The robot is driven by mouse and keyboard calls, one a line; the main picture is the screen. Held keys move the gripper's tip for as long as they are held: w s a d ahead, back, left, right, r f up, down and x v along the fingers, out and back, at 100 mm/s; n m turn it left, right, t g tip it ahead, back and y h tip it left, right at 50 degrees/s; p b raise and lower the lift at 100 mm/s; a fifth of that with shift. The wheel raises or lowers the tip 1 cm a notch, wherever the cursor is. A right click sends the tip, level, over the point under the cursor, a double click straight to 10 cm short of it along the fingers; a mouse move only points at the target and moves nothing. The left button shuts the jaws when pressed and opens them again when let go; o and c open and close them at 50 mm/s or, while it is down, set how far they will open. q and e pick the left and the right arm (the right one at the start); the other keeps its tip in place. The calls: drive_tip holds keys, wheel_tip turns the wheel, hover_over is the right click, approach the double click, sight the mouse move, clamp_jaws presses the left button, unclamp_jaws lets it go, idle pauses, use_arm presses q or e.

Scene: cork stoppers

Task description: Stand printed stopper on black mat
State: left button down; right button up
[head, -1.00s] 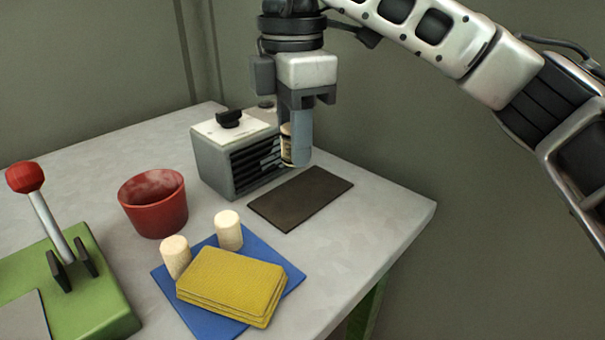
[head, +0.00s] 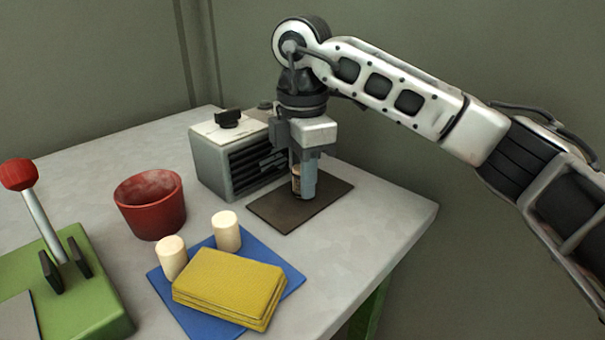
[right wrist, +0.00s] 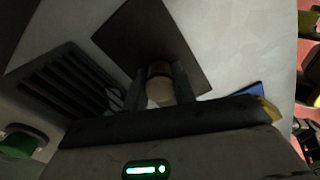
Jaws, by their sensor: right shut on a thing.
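The printed stopper (head: 296,182) is a small cork cylinder with a dark printed band. My right gripper (head: 304,184) is shut on it and holds it upright over the black mat (head: 270,209). In the head view a finger covers part of the stopper. Its end also shows between the fingers in the right wrist view (right wrist: 160,88), with the mat (right wrist: 150,35) behind it. I cannot tell whether the stopper's base touches the mat. Two plain corks (head: 226,231) (head: 172,257) stand on the blue mat (head: 290,268). My left gripper is not in view.
A grey slatted box (head: 215,170) stands close on the left of the black mat. A red bowl (head: 151,208), a stack of yellow cloths (head: 228,285) and a green lever base (head: 90,295) are farther left and nearer. The table's right edge lies beyond the mat.

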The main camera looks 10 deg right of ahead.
drive_tip(key=shift+f, duration=0.2)
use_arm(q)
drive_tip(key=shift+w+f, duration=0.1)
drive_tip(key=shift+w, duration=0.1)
use_arm(e)
drive_tip(key=o, duration=1)
drive_tip(key=shift+r, duration=0.6)
wheel_tip(320, 180, up, 6)
drive_tip(key=shift+f+p, duration=0.2)
drive_tip(key=shift+p, duration=0.3)
drive_tip(key=shift+r, duration=0.55)
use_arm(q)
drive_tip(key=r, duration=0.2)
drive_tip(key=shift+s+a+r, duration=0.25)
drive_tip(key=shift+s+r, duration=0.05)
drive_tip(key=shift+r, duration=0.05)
